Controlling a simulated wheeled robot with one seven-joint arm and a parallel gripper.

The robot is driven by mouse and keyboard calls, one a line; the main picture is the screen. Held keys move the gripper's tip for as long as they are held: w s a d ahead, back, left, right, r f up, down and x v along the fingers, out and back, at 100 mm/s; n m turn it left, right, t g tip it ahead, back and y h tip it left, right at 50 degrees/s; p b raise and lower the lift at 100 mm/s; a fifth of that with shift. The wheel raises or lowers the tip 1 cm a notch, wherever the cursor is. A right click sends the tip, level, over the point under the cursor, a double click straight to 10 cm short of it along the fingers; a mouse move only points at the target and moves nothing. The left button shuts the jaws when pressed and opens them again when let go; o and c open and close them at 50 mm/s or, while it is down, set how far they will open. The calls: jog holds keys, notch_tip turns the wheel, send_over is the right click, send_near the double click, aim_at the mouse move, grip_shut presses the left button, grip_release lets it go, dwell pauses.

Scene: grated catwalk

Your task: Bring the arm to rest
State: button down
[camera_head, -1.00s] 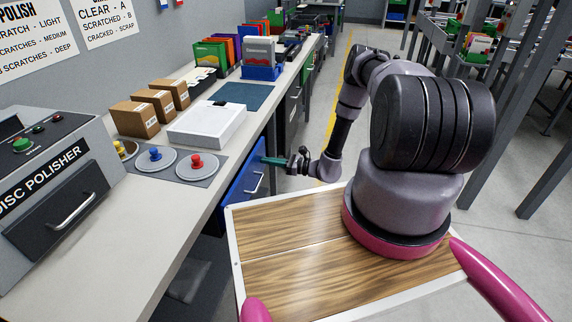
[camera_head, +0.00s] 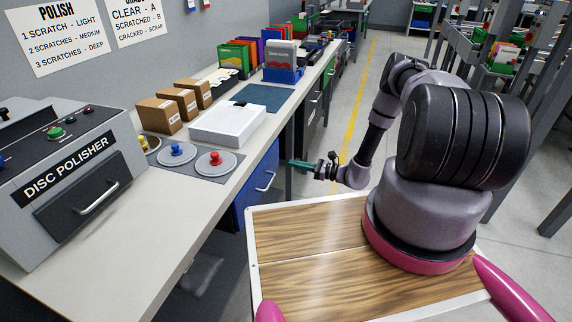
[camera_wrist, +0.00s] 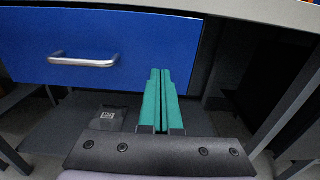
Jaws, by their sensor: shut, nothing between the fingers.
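My arm reaches out over the left edge of my wooden deck, low beside the workbench. My gripper (camera_head: 300,164) is at its end, with teal fingers pointing left at the bench front, below the bench top. In the wrist view my gripper (camera_wrist: 161,88) has its two teal fingers together with nothing between them. The blue drawer (camera_wrist: 120,40) with a metal handle (camera_wrist: 84,60) lies ahead and to the left of the fingers. It also shows in the head view (camera_head: 256,190). I cannot tell the exact gap between the fingertips and the drawer.
The workbench top (camera_head: 150,228) carries a disc polisher (camera_head: 75,165), cardboard boxes (camera_head: 160,115), a white case (camera_head: 229,124) and round pads with coloured knobs (camera_head: 215,161). Grey bench legs (camera_wrist: 290,100) stand right of the fingers. Open floor (camera_head: 345,130) lies behind the arm.

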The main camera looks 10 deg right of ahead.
jog(key=v, duration=0.8)
jog(key=s+a+r+n+g+h, duration=0.15)
jog(key=r+n+g, duration=0.45)
jog(key=r, duration=1.1)
jog(key=a+r+n+g+h, duration=0.3)
jog(key=r+n, duration=0.4)
jog(key=r, duration=1)
jog(key=s+d+r+n+t+h, duration=0.1)
jog(key=s+r+n+t+h, duration=0.2)
jog(key=s+r, duration=0.8)
jog(key=s+d+r+n+t+h, duration=0.1)
jog(key=s+r+n+t+h, duration=0.2)
jog(key=s+r, duration=0.9)
jog(key=shift+d+r+n+t+h, duration=0.35)
jog(key=shift+r+t+h, duration=0.25)
jog(key=shift+h, duration=0.95)
